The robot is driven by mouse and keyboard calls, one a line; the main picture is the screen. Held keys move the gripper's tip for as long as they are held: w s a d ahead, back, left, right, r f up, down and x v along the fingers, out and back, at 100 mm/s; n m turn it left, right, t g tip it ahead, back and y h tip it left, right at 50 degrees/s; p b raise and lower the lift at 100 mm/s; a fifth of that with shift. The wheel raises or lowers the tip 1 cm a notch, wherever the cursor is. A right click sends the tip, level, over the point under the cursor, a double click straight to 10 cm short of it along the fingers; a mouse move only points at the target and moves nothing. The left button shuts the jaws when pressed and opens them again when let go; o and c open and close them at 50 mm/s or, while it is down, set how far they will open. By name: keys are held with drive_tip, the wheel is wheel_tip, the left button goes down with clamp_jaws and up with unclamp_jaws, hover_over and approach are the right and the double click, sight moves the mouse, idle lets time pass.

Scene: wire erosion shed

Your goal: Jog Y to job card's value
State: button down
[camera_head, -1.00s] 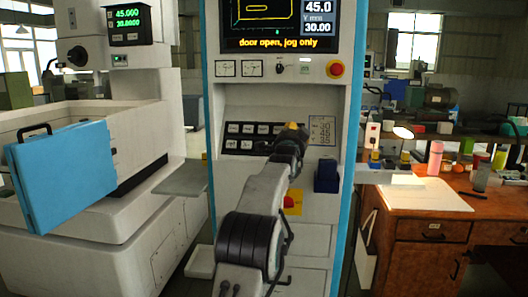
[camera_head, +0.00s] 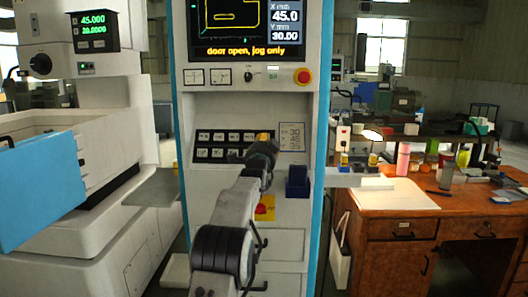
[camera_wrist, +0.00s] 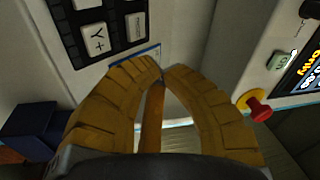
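The machine's control panel (camera_head: 300,115) stands in front of me. Its screen (camera_head: 245,28) reads X 45.0, Y mm 30.00 and "door open, jog only". Two rows of jog keys (camera_head: 210,152) sit below on a sloped face. A small printed card (camera_head: 291,137) is right of them; its text is too small to read. My gripper (camera_head: 264,140) is in front of the keys' right end and hides some of them. The Y+ key (camera_wrist: 97,40) shows left of the tips.
A dark blue box (camera_head: 298,182) sticks out at right. A left-hand readout (camera_head: 93,31) shows 45.000 above a less legible row. A wooden desk (camera_head: 400,228) stands right.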

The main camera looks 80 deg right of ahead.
drive_tip(key=d+f+p, duration=0.3)
drive_tip(key=d+p, duration=0.2)
drive_tip(key=shift+w+f, duration=0.15)
drive_tip(key=shift+f, duration=0.25)
drive_tip(key=shift+d, duration=0.1)
drive_tip(key=shift+w+d+f+p, duration=0.1)
drive_tip(key=shift+d+f+p, duration=0.5)
drive_tip(key=shift+p, duration=0.85)
idle(2.4)
drive_tip(key=shift+a+r+b, duration=0.2)
drive_tip(key=shift+b, duration=0.6)
drive_tip(key=shift+a+r+b, duration=0.25)
drive_tip(key=shift+a+b, duration=0.05)
drive_tip(key=shift+b, duration=0.25)
drive_tip(key=shift+a+r, duration=0.1)
drive_tip(key=shift+r, duration=0.05)
drive_tip(key=shift+a+b, duration=0.15)
drive_tip(key=shift+b, duration=0.3)
